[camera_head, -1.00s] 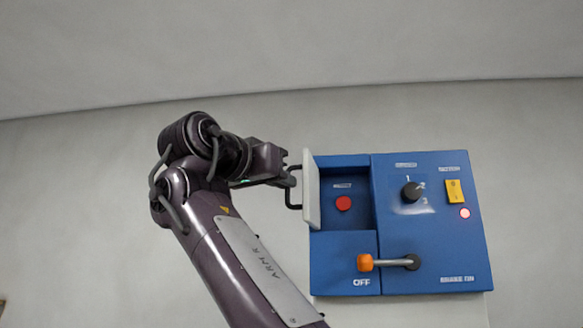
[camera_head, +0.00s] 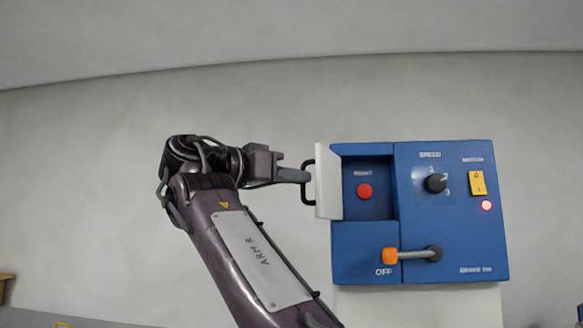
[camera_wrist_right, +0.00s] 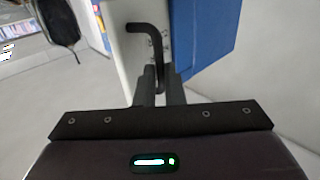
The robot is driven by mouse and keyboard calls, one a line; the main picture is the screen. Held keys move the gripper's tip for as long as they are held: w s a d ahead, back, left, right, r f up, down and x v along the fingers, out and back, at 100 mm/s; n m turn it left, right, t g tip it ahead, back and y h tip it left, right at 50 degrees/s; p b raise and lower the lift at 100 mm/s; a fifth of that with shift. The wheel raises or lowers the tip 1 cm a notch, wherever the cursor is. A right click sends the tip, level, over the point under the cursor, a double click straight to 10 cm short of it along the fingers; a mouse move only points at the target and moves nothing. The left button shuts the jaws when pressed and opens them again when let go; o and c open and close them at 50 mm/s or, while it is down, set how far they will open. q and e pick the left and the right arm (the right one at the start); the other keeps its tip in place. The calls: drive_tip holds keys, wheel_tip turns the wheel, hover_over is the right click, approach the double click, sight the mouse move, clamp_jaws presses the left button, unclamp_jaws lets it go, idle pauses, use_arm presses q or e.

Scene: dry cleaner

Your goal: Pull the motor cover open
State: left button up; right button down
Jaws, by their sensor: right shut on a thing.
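The motor cover (camera_head: 328,181) is a white panel hinged on the left side of a blue control box. It stands swung out, and the recess behind it shows a red button (camera_head: 364,191). The cover has a black bar handle (camera_head: 308,183), also seen in the right wrist view (camera_wrist_right: 152,34). My right gripper (camera_head: 303,176) is shut on this handle at the cover's outer face. In the right wrist view its fingers (camera_wrist_right: 158,88) close around the lower part of the handle. My left gripper is not in view.
The blue box (camera_head: 455,225) carries a speed knob (camera_head: 435,183), a yellow switch (camera_head: 477,183), a lit red lamp (camera_head: 486,205) and an orange-tipped lever (camera_head: 390,256) by the word OFF. A dark bag-like thing (camera_wrist_right: 58,22) hangs at the left in the wrist view.

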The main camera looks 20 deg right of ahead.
drive_tip(key=shift+d+r, duration=0.1)
drive_tip(key=shift+r, duration=0.15)
idle(0.3)
drive_tip(key=c, duration=1.9)
unclamp_jaws()
drive_tip(key=shift+w, duration=0.1)
drive_tip(key=o, duration=0.3)
drive_tip(key=shift+w+d+f, duration=0.15)
drive_tip(key=shift+w, duration=0.1)
drive_tip(key=shift+o, duration=0.4)
drive_tip(key=shift+w+d+f, duration=0.15)
drive_tip(key=shift+w+f, duration=0.1)
drive_tip(key=shift+w, duration=0.25)
drive_tip(key=shift+s+a+r, duration=0.1)
drive_tip(key=shift+s+a, duration=0.15)
drive_tip(key=shift+s, duration=0.1)
drive_tip(key=shift+w, duration=0.1)
